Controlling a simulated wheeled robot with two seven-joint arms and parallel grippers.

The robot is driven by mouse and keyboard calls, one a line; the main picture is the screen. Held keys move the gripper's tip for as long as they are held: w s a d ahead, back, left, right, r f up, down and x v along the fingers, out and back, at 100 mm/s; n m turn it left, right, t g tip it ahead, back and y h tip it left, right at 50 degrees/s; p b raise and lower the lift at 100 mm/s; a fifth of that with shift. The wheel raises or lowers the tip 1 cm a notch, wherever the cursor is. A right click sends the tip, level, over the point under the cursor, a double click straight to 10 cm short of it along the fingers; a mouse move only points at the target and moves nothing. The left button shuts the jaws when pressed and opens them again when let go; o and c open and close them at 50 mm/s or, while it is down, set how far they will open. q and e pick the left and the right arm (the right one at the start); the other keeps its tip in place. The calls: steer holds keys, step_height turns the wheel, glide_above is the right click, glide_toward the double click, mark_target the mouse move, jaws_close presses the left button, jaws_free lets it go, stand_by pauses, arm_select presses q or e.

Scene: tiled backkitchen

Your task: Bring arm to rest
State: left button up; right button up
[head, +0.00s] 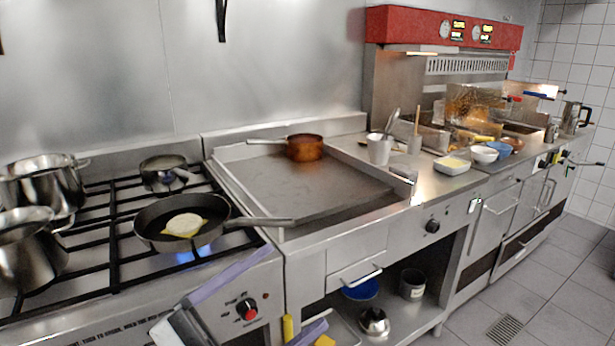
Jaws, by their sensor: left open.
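My left gripper (290,290) comes in at the bottom of the head view, in front of the stove and griddle fronts. Its two lavender fingers are spread well apart, and I see nothing held between them. The upper finger crosses the stove's front panel near a red-marked knob (247,309). The lower finger shows near the bottom edge, in front of the open shelf area. Most of the left arm is outside the picture. My right gripper is not in view.
A frying pan (150,224) with an egg-like food (184,224) sits on the gas stove, its handle pointing right. Steel pots (45,180) stand at left. A copper pan (305,148) is on the griddle (300,190). Bowls (484,154) line the right counter. Floor (545,270) at right is clear.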

arm_select(q)
steer(key=a+f+n+t+y, duration=0.2)
steer(key=a+f+n+y, duration=0.3)
steer(key=f+n+y, duration=0.55)
steer(key=a+f+n+t+y, duration=0.3)
steer(key=a+f+n+y, duration=0.3)
steer(key=f, duration=0.8)
steer(key=s+a+f+n+g+y, duration=0.1)
steer(key=s+f+n+g, duration=0.3)
steer(key=s+f, duration=0.9)
step_height(320, 180, down, 4)
steer(key=g, duration=0.2)
steer(key=shift+s+a+r+g, duration=0.15)
steer(key=shift+s+a+g, duration=0.2)
steer(key=shift+s+g, duration=0.05)
